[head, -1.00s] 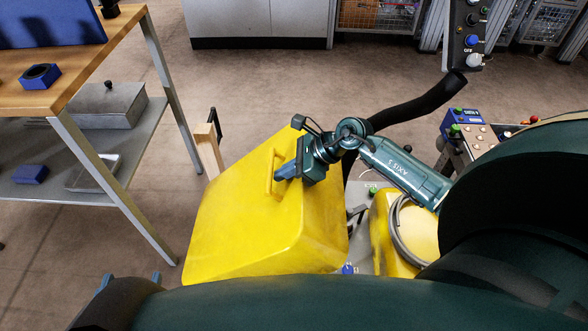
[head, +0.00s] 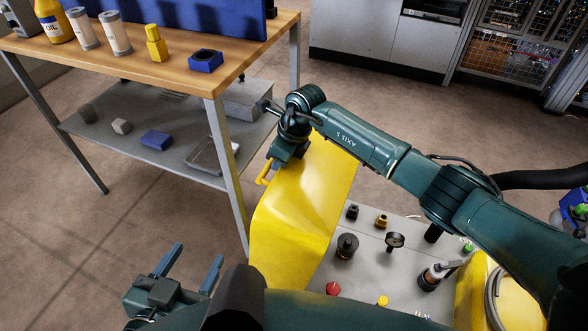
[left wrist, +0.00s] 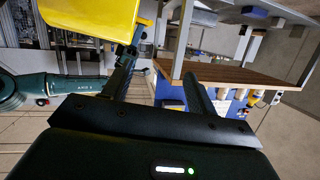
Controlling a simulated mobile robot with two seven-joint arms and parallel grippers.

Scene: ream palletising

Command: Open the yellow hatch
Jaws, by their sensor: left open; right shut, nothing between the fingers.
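The yellow hatch (head: 305,215) stands swung open in the middle of the head view, uncovering a grey deck (head: 375,262) to its right. Its yellow handle (head: 263,178) is on the left side of the hatch. My right gripper (head: 275,160) is at the handle, its fingers shut and partly hidden; I cannot tell whether they touch it. My left gripper (head: 190,265) is open and empty at the lower left, apart from the hatch. In the left wrist view, a yellow part (left wrist: 95,15), seemingly the hatch, shows at the top left beyond the open fingers.
Several knobs and fittings, including a black one (head: 347,246), stand on the deck. A wooden-topped workbench (head: 150,72) with a lower shelf stands close to the left of the hatch. Floor is clear at the lower left and behind.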

